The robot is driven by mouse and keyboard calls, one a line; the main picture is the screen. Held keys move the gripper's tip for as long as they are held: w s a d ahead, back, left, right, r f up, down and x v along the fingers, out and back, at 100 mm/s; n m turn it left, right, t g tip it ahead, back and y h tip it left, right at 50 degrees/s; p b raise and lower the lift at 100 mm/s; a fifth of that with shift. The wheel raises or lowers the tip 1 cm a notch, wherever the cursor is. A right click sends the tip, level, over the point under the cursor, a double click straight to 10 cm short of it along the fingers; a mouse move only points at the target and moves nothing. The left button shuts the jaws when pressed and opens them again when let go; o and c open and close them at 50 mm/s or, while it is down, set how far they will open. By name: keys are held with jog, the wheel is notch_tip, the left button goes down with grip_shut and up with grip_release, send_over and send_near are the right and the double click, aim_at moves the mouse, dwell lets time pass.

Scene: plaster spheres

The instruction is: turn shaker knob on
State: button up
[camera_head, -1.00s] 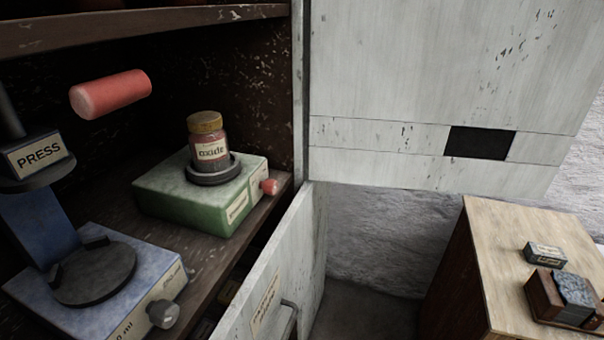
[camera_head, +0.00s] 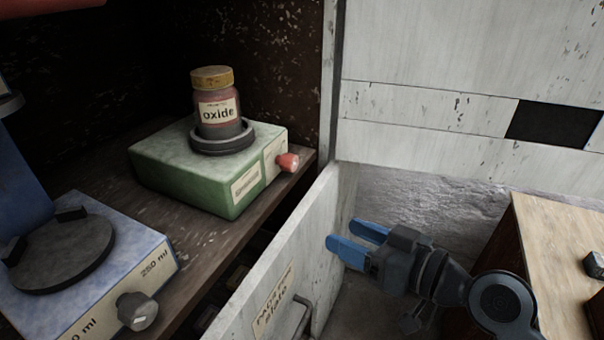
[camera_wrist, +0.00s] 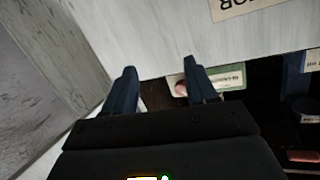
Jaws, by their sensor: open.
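The shaker (camera_head: 205,180) is a green box on the shelf in the head view. Its red knob (camera_head: 287,162) sticks out of its right end. A jar labelled oxide (camera_head: 217,105) stands upright in the dark ring (camera_head: 222,142) on top. My gripper (camera_head: 343,249), with blue fingers, is open and empty, to the right of and lower than the knob, and apart from it. In the wrist view, my gripper (camera_wrist: 158,80) shows its two fingers apart.
A blue press (camera_head: 100,260) with a grey knob (camera_head: 137,310) stands at the left. An open pale door (camera_head: 290,255) with a handle lies between the shelf and my gripper. A wooden cabinet (camera_head: 555,235) stands at the right.

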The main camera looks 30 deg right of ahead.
aim_at(296, 164)
jog(key=w+r+n+y+b, duration=0.2)
jog(key=w+r+n+y, duration=0.35)
jog(key=r, duration=0.35)
jog(key=shift+g, duration=0.3)
jog(key=p+x, duration=0.1)
jog(key=x, duration=0.5)
jog(key=shift+w+a+f, duration=0.2)
jog(key=shift+w+a, duration=0.05)
jog(key=shift+w, duration=0.1)
jog(key=c, duration=1.1)
